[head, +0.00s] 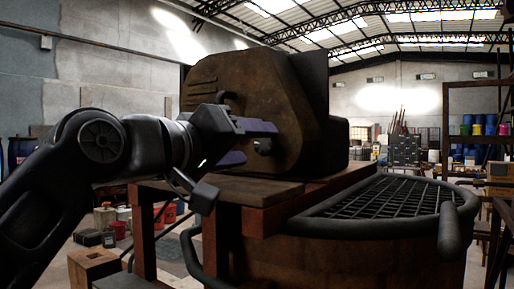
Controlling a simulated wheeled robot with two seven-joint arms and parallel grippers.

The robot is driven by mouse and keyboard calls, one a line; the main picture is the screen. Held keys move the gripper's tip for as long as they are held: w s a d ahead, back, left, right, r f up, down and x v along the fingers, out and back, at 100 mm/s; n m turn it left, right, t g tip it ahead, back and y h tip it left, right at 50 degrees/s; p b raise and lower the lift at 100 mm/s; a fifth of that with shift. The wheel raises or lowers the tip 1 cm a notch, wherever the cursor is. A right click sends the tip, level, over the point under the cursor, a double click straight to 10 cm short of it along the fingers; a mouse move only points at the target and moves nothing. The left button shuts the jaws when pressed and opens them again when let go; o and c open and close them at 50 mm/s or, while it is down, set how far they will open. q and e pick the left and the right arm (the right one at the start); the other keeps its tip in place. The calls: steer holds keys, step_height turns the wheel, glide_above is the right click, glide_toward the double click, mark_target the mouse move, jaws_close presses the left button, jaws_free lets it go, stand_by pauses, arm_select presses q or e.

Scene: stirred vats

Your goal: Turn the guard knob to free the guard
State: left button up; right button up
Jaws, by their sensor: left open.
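My left gripper (250,143) is in front of the brown, rusty machine housing (270,95). Its two purple-blue fingers are apart, one higher and one lower. A small dark knob (263,147) sticks out of the housing just at the fingertips, in the gap between them. I cannot tell whether the fingers touch it. A dark grid (385,198), which looks like the guard, lies over the round vat (370,255) at the right. A thick dark handle (449,230) is at its right rim. My right gripper is not in view.
The housing stands on a brown wooden bench (262,190), close under my left gripper. Paint cans (115,215) and a wooden box (93,266) are on the floor at the left. Shelves with buckets (478,128) stand at the far right.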

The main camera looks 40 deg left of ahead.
arm_select(q)
steer(key=s, duration=0.5)
steer(key=shift+b, duration=0.3)
steer(key=shift+w, duration=0.1)
steer(key=shift+r+p, duration=0.3)
steer(key=shift+p, duration=0.05)
steer(key=r+p, duration=0.1)
steer(key=s+a+r+y+p, duration=0.1)
steer(key=p, duration=0.1)
steer(key=shift+s+a+r+n, duration=0.15)
steer(key=shift+a+r+n, duration=0.1)
steer(key=shift+r+n, duration=0.15)
steer(key=p, duration=0.8)
steer(key=shift+s+d+r+g, duration=0.1)
steer(key=shift+r+g, duration=0.2)
steer(key=shift+r, duration=0.05)
steer(key=f+m, duration=0.1)
steer(key=w+d+f+m, duration=0.1)
steer(key=f, duration=0.1)
steer(key=f+m+h, duration=0.1)
steer(key=shift+w+d+f, duration=0.15)
steer(key=shift+w+f, duration=0.05)
steer(key=shift+w, duration=0.2)
steer(key=shift+r+m, duration=0.2)
steer(key=shift+m, duration=0.4)
